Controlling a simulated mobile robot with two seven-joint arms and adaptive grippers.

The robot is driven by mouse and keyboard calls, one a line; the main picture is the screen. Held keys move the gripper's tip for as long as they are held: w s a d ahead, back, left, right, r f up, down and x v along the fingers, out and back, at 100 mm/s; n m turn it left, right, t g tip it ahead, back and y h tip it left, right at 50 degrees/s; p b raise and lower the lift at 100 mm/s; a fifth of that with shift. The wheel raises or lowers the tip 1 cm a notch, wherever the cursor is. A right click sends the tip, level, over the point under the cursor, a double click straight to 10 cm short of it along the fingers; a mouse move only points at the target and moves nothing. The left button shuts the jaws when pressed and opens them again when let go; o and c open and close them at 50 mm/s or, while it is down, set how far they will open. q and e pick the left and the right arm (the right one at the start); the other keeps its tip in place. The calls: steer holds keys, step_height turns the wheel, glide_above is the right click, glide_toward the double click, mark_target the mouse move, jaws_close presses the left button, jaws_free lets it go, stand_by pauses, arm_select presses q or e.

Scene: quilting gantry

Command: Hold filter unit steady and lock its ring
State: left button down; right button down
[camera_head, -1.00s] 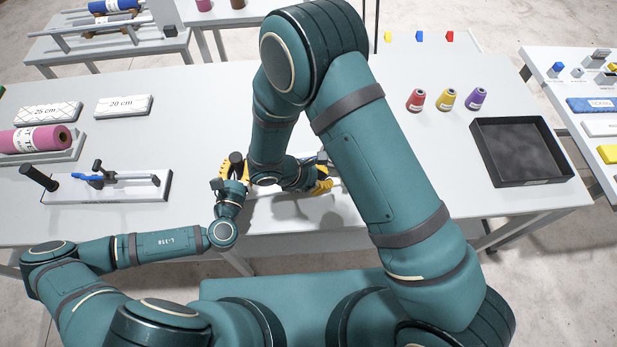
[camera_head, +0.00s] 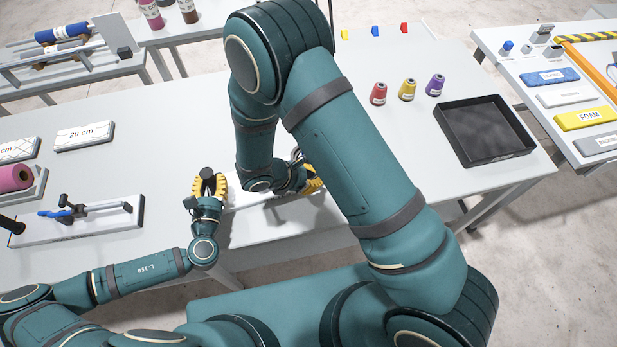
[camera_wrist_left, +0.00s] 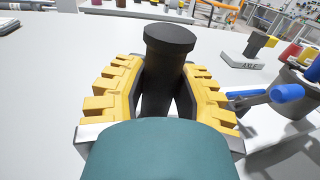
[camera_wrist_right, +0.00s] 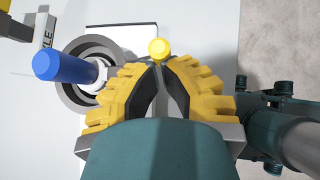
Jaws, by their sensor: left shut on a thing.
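My left gripper (camera_wrist_left: 165,85) is shut on an upright black post (camera_wrist_left: 169,38), whose wider round top rises above the yellow fingers. In the head view, my left gripper (camera_head: 208,186) and the post top (camera_head: 207,173) are at the left end of a white base plate (camera_head: 238,195). The filter unit's grey round body and ring (camera_wrist_right: 68,88) show in the right wrist view, with a blue-ended lever (camera_wrist_right: 58,67) across them. My right gripper (camera_wrist_right: 157,66) has its fingertips close together by a yellow knob (camera_wrist_right: 159,47); whether they grip it is unclear. In the head view, my right forearm partly hides the unit.
A block marked AXLE (camera_wrist_left: 240,58) stands behind the unit. A white fixture with a blue handle (camera_head: 85,222) lies left. Thread cones (camera_head: 407,90) and a black tray (camera_head: 483,132) are at the right. The table behind my grippers is mostly clear.

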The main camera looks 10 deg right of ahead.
arm_select(q)
steer(key=shift+s+f, duration=0.1)
steer(key=shift+f, duration=0.2)
arm_select(e)
steer(key=shift+a, duration=0.1)
steer(key=shift+s+a, duration=0.1)
steer(key=shift+a, duration=0.2)
steer(key=s+a+f+v, duration=0.1)
steer(key=v, duration=1.1)
steer(key=shift+s+a+f, duration=0.15)
steer(key=shift+s, duration=0.15)
arm_select(q)
steer(key=c, duration=0.7)
jaws_free()
steer(key=shift+r, duration=0.1)
steer(key=shift+r, duration=0.1)
